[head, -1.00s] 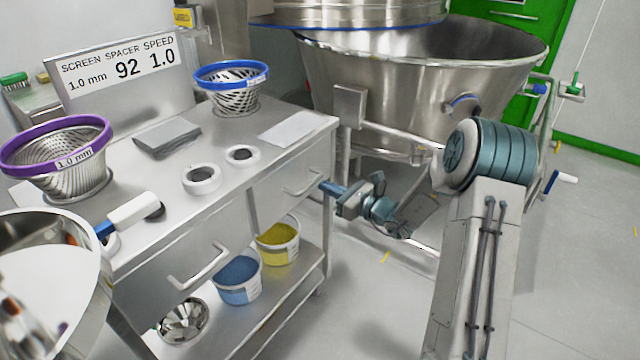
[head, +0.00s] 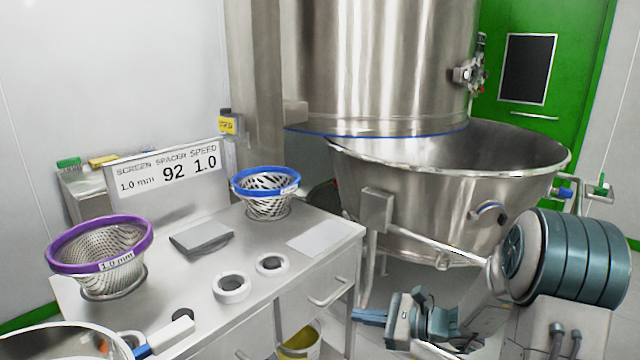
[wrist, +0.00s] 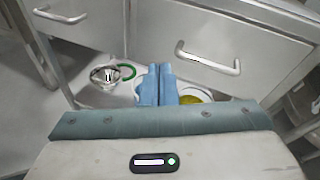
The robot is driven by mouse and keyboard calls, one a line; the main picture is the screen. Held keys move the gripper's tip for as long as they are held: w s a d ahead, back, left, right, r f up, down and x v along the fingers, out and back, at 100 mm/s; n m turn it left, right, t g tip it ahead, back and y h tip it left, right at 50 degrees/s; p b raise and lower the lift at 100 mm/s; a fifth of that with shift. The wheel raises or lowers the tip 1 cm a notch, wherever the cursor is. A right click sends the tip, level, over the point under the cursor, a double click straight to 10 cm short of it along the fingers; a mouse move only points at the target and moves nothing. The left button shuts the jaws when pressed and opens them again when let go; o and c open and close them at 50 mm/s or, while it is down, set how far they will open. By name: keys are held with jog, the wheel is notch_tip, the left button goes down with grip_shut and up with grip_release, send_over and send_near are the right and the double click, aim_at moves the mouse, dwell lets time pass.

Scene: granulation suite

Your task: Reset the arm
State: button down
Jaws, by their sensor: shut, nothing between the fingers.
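My gripper (head: 371,315) is at the lower middle of the head view, off the right end of the steel bench (head: 330,262). Its blue fingers are together and hold nothing. In the wrist view the shut fingers (wrist: 157,84) point toward the bench's drawers and lower shelf, and they partly hide a tub there. My arm is folded at the lower right of the head view.
The bench carries a purple-rimmed screen (head: 98,262), a blue-rimmed screen (head: 266,192), two white rings and a sign (head: 165,180). A large steel bowl (head: 450,190) stands behind my arm. A yellow-filled tub (head: 299,342) sits below the bench.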

jog(key=s+a+r+n+g+h+p, duration=0.2)
jog(key=s+r+n+g+h+p, duration=0.1)
jog(key=s+r+n+p, duration=0.25)
jog(key=s+a+r+n+g+h+p, duration=0.2)
jog(key=s+r+n+g, duration=0.1)
jog(key=s+r+n, duration=0.4)
jog(key=s+d+r+n+t+h+p, duration=0.2)
jog(key=s+d+r+n+h+p, duration=0.5)
jog(key=s+d+r+h+p, duration=0.1)
notch_tip(320, 180, up, 4)
jog(key=shift+s+f+h+p, duration=0.2)
jog(key=shift+s+h+p, duration=0.35)
jog(key=shift+s, duration=0.7)
jog(key=shift+n, duration=0.25)
dwell(2.1)
